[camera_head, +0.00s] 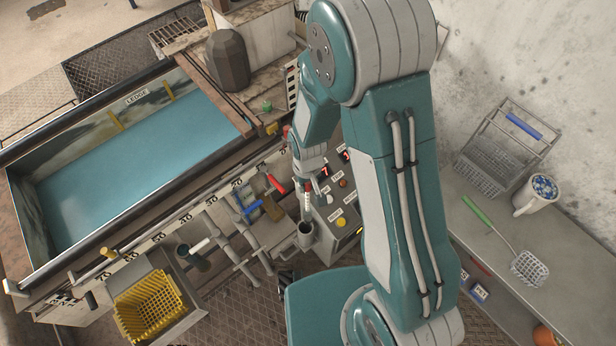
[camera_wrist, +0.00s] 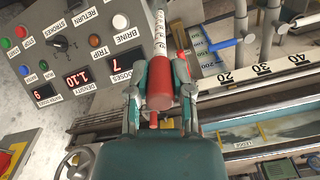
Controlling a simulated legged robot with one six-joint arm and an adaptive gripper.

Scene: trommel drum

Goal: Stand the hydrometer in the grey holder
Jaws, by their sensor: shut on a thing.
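The hydrometer (camera_wrist: 160,88) has a thick red end and a pale stem with scale marks. My gripper (camera_wrist: 160,78) is shut on its red part, one finger on each side. In the head view my gripper (camera_head: 310,178) points down and the hydrometer (camera_head: 307,197) hangs below it, roughly upright. A grey cup-like holder (camera_head: 305,232) with a dark opening is just below the hydrometer in that view. The hydrometer's lower end looks apart from or close to the rim; I cannot tell which. The holder is not clearly seen in the wrist view.
A control panel (camera_wrist: 85,60) with buttons and red displays is close by. The blue-filled trough (camera_head: 140,170) lies at left, with pipes and tools along its edge. A yellow basket (camera_head: 150,305) is lower left. A right-hand bench (camera_head: 490,250) carries a wire basket, cup and scoop.

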